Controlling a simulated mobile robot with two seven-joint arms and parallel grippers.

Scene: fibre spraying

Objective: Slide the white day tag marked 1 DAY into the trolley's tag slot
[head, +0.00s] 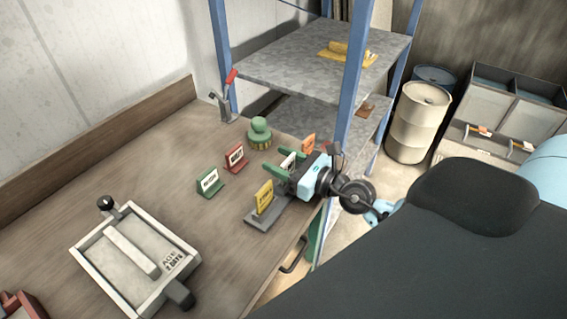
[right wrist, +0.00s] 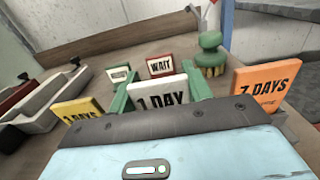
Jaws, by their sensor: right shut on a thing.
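The white day tag (head: 288,161) is between the green fingers of my right gripper (head: 283,170), near the table's right edge. In the right wrist view the tag (right wrist: 162,96) reads 1 DAY and stands upright between the two fingers (right wrist: 160,91), which are shut on it. The grey tag holder (head: 268,215) carries a yellow tag (head: 264,197) and an orange tag (head: 308,143) on either side; the orange one reads 7 DAYS in the wrist view (right wrist: 262,86). I cannot make out the trolley's tag slot. My left gripper is not in view.
A red WAIT tag (head: 235,159), a green tag (head: 208,183) and a green-handled brush (head: 259,133) stand on the wooden table (head: 150,180). A pale framed mould (head: 120,268) is front left. Behind are a blue-post shelf (head: 300,62), drums (head: 417,120) and grey bins (head: 490,103).

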